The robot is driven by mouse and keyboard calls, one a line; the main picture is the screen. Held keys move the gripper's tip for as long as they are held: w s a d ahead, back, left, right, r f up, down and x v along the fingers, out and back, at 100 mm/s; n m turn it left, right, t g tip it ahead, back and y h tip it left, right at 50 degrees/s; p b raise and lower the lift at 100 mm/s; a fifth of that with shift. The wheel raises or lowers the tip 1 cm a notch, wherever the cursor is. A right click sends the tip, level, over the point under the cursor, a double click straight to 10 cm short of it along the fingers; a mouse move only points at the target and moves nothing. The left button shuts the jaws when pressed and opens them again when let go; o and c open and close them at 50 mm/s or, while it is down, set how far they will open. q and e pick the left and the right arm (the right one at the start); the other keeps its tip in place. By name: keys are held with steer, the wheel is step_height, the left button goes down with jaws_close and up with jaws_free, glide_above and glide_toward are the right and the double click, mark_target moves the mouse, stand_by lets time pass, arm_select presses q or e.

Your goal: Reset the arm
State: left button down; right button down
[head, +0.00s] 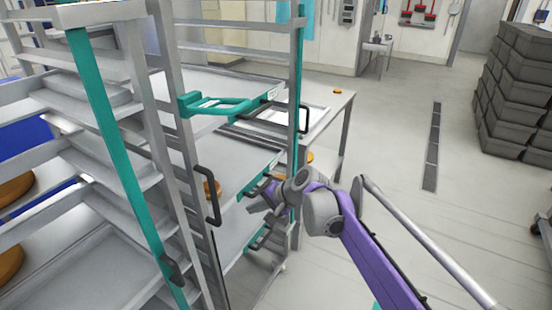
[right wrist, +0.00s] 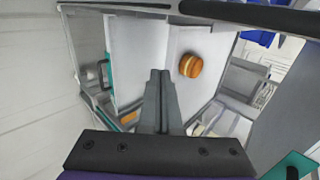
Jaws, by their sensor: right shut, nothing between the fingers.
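My right gripper (head: 254,203) is at the end of my purple arm, in front of the open side of the metal rack (head: 165,85) with teal posts. In the right wrist view its two fingers (right wrist: 160,76) are together with nothing between them. My left gripper is out of view.
Another rack with large rounds (head: 12,190) stands at the left. A table (head: 322,110) behind the rack bears a small round (head: 337,92). Stacked grey crates (head: 520,85) stand at the far right. The floor (head: 395,150) between is clear apart from a drain strip.

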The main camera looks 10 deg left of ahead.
steer(key=s+d+f+n+t+h+p, duration=0.1)
steer(key=s+d+h, duration=0.2)
steer(key=s+d, duration=0.95)
steer(key=s+d+f+n+t+h+p, duration=0.1)
steer(key=s+d+f+n+h, duration=0.15)
steer(key=s+d, duration=0.95)
steer(key=s+d+f+h, duration=0.1)
steer(key=s+d+f, duration=0.1)
steer(key=d, duration=0.3)
steer(key=s+d+f+h+p, duration=0.1)
steer(key=s+d+f+h, duration=0.1)
steer(key=s+d+f, duration=0.1)
steer(key=shift+s+d, duration=0.55)
steer(key=shift+d, duration=0.45)
steer(key=shift+n, duration=0.25)
